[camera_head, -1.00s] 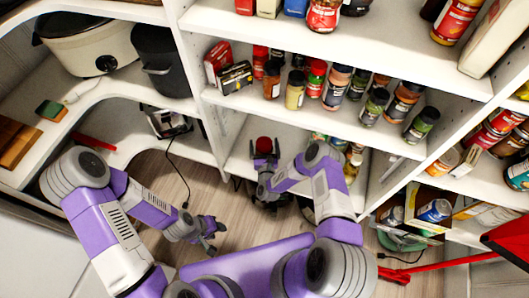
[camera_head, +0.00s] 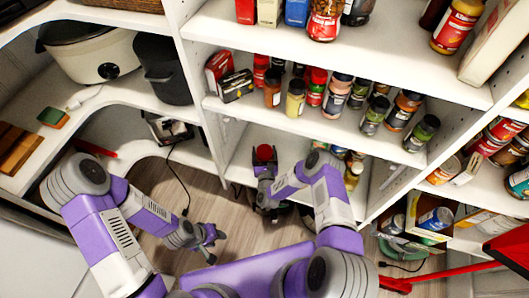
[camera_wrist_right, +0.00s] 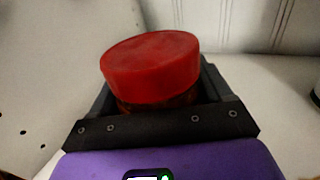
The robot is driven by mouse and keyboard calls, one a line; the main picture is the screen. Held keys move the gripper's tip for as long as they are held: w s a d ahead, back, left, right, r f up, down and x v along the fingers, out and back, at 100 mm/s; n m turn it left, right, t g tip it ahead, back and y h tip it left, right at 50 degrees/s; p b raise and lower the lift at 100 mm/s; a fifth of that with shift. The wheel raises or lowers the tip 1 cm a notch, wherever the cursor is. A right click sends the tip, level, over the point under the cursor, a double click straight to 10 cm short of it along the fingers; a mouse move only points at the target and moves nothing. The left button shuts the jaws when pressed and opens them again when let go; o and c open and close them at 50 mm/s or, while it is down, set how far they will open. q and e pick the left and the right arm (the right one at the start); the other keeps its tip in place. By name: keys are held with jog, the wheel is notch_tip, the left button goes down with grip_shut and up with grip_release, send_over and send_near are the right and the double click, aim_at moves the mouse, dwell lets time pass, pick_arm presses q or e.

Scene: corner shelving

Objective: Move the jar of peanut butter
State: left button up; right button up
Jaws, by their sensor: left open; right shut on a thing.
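The jar with a red lid (camera_head: 264,153) is at the low shelf in the middle of the head view. Its red lid fills the middle of the right wrist view (camera_wrist_right: 150,68), with a narrow strip of dark brown jar below it; the rest is hidden by the gripper. My right gripper (camera_head: 265,170) is shut on this jar, with its dark fingers on both sides below the lid. The jar looks upright. My left gripper (camera_head: 208,241) is open and empty, low over the wooden floor, left of the jar and apart from it.
The middle shelf above holds several spice jars (camera_head: 337,95). More jars (camera_head: 354,165) stand right of my right forearm. A black cable (camera_head: 180,180) hangs to the floor at the left. A red-handled tool (camera_head: 430,272) lies at the right. The wooden floor (camera_head: 235,220) between the arms is clear.

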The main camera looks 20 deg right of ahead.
jog(key=shift+w+a, duration=0.2)
jog(key=shift+a, duration=1.45)
jog(key=shift+w+a, duration=0.2)
jog(key=shift+a, duration=1.4)
jog(key=o, duration=1.5)
jog(key=s, duration=0.2)
jog(key=s+p, duration=0.1)
jog(key=s, duration=0.1)
jog(key=s+a+p, duration=0.1)
jog(key=s, duration=0.1)
jog(key=shift+s, duration=0.2)
jog(key=shift+s+a, duration=0.15)
jog(key=shift+s, duration=0.35)
